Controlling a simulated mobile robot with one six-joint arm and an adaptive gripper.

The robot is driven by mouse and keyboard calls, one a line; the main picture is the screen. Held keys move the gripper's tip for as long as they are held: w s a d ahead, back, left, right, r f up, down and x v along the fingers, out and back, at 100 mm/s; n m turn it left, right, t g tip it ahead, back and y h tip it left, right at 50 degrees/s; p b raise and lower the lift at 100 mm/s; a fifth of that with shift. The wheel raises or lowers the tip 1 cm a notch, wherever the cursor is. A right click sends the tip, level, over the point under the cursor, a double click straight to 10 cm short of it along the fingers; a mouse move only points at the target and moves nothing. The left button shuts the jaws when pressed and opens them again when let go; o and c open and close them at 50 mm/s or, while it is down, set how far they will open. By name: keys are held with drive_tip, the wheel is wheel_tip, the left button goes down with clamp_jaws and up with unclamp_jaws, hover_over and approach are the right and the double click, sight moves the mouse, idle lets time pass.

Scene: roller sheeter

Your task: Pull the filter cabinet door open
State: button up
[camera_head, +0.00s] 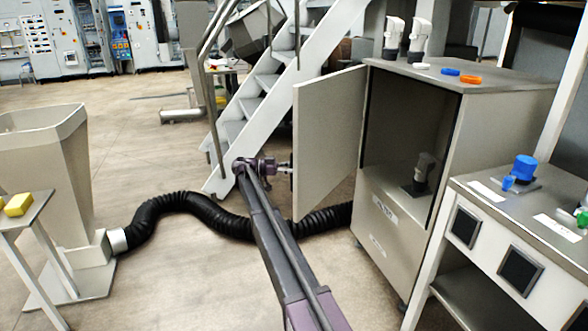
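The filter cabinet (408,225) stands right of centre, and its dark inside shows. Its grey door (328,140) stands wide open, swung out to the left from the cabinet's left front edge. A small filter-like item (423,172) stands on the floor of the opening. My gripper (285,167) is at the door's free left edge, at about the height of a dark handle-like part (292,180). It is small in the view, so I cannot tell whether its fingers are closed or touching the door.
A black corrugated hose (200,208) runs along the floor behind my arm to the cabinet. A metal staircase (258,100) stands behind the door. A side bench (520,215) is at the right, and a grey hopper (50,180) at the left.

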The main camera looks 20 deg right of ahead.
drive_tip(key=shift+w, duration=0.1)
drive_tip(key=v, duration=0.7)
drive_tip(key=shift+a, duration=0.2)
idle(0.4)
